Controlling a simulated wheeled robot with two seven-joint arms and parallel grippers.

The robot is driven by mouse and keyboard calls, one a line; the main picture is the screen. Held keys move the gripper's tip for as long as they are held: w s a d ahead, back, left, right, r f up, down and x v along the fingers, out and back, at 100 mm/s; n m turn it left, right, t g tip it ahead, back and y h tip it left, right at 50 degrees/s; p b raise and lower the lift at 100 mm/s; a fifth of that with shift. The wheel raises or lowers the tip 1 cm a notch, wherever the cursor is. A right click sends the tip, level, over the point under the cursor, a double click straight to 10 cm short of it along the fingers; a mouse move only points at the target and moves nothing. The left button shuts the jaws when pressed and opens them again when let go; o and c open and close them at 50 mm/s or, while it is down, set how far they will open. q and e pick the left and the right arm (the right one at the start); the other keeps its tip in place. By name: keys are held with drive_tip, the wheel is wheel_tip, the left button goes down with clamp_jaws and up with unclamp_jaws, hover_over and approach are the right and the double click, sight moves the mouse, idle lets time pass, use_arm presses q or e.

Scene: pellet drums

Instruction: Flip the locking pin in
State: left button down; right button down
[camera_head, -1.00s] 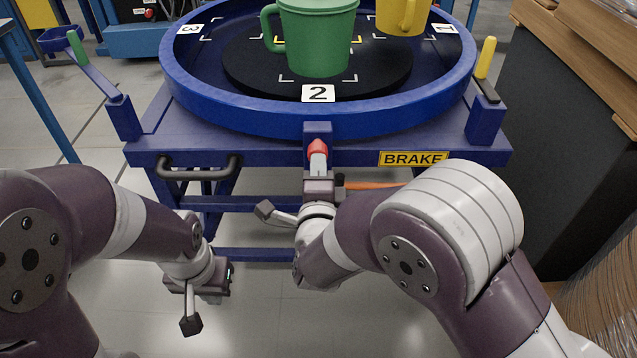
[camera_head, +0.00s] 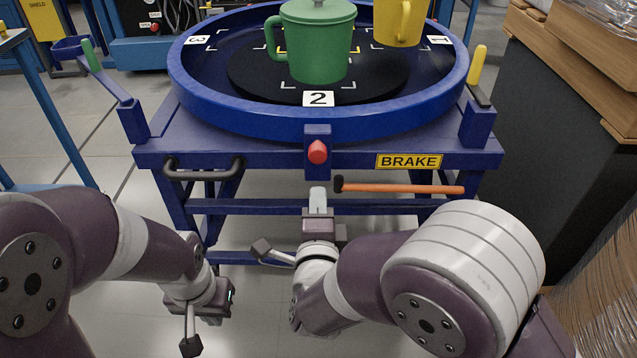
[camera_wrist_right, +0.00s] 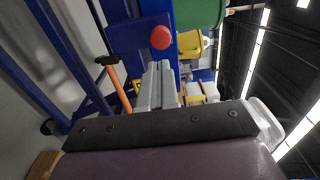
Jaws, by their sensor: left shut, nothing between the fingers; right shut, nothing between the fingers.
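The locking pin's red knob (camera_head: 317,152) sits on the blue bracket at the front of the turntable, below label 2; it also shows in the right wrist view (camera_wrist_right: 161,38). My right gripper (camera_head: 318,190) is shut and empty, pointing at the knob from just below and in front, apart from it. Its fingers show in the right wrist view (camera_wrist_right: 158,70). My left gripper (camera_head: 222,300) is low at the left, in front of the cart and away from the pin. It is shut and empty. How deep the pin sits is hidden.
The blue turntable (camera_head: 220,112) carries a green drum (camera_head: 320,45) and a yellow drum (camera_head: 400,22). An orange-handled hammer (camera_head: 400,188) hangs under the BRAKE sign (camera_head: 409,162). A black handle (camera_head: 203,172) is on the cart's left front. A dark cabinet (camera_head: 545,130) stands right.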

drive_tip(key=shift+s+r, duration=0.1)
drive_tip(key=shift+s, duration=2.25)
